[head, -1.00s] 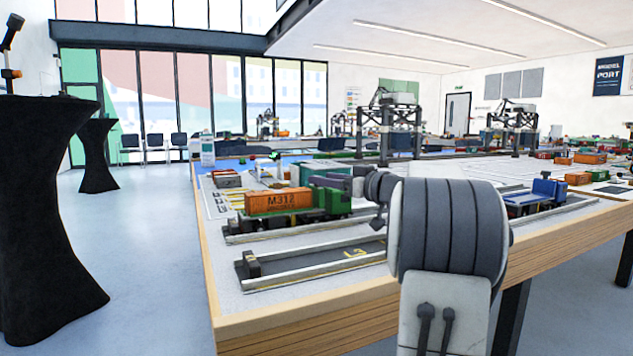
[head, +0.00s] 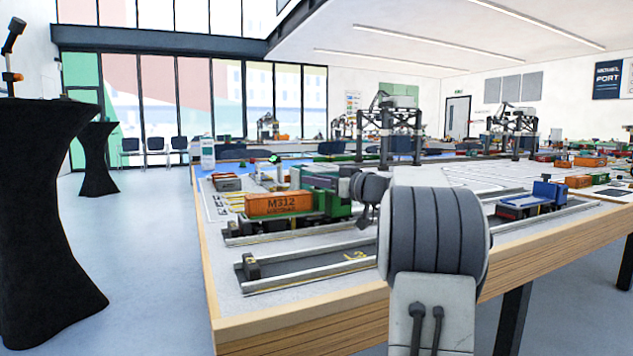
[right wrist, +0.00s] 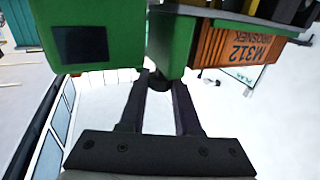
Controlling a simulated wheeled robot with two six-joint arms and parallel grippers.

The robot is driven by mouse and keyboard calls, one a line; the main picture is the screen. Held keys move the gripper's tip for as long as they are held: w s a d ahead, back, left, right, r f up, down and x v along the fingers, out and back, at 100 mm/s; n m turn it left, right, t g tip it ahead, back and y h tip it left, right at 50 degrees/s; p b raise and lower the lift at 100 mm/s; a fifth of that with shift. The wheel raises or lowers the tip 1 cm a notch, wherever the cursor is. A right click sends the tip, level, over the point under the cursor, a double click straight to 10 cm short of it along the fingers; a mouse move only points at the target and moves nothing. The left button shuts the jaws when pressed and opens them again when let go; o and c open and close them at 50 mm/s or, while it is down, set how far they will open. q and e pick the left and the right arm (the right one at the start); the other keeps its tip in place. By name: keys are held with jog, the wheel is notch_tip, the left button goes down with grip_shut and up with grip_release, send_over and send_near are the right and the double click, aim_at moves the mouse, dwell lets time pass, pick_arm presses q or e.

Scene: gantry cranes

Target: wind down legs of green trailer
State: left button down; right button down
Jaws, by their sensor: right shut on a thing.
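The green trailer (head: 337,207) stands on the left track of the near table in the head view, with an orange container (head: 283,205) marked M312 on it. In the right wrist view green panels (right wrist: 75,35) and the orange container's side (right wrist: 232,48) fill the top. My right gripper (right wrist: 161,88) is below them with its fingers closed on a small dark round knob (right wrist: 160,82), close to the green body. In the head view my own right arm hides the fingers and the knob. I cannot make out the trailer's legs. My left gripper is not in view.
A blue vehicle (head: 533,199) stands on a track to the right. An empty track (head: 300,268) lies at the near edge of the table. Gantry cranes (head: 398,130) stand farther back. Two black-draped round tables (head: 40,220) are on the left, with open floor between.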

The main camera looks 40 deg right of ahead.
jog(key=shift+a+f+m+h+b, duration=0.15)
jog(key=shift+m+h+b, duration=0.75)
jog(key=shift+h+b, duration=1)
jog(key=shift+a+f+m+h+b, duration=0.2)
jog(key=shift+m+h+b, duration=0.8)
jog(key=shift+b, duration=1.55)
jog(key=shift+d+m+h+b, duration=0.15)
jog(key=shift+m+h+b, duration=0.2)
jog(key=shift+h, duration=0.35)
jog(key=shift+r+m+g+h, duration=0.2)
jog(key=shift+m+g+h, duration=0.3)
jog(key=shift+h, duration=0.2)
jog(key=shift+w+r+m+h+p, duration=0.15)
jog(key=shift+m+h+p, duration=0.15)
jog(key=shift+m+h, duration=0.25)
jog(key=m+g+h+p, duration=0.4)
jog(key=g+h+p, duration=0.1)
jog(key=p, duration=0.7)
jog(key=m+g+h+p, duration=0.5)
jog(key=g+p, duration=0.1)
jog(key=p, duration=0.7)
jog(key=shift+d+r+g, duration=0.15)
jog(key=shift+d+g, duration=0.05)
jog(key=shift+g, duration=0.1)
jog(key=shift+s+f+m+g+h+p, duration=0.25)
jog(key=shift+m+g+p, duration=0.4)
jog(key=shift+p, duration=0.45)
jog(key=c, duration=0.6)
grip_release()
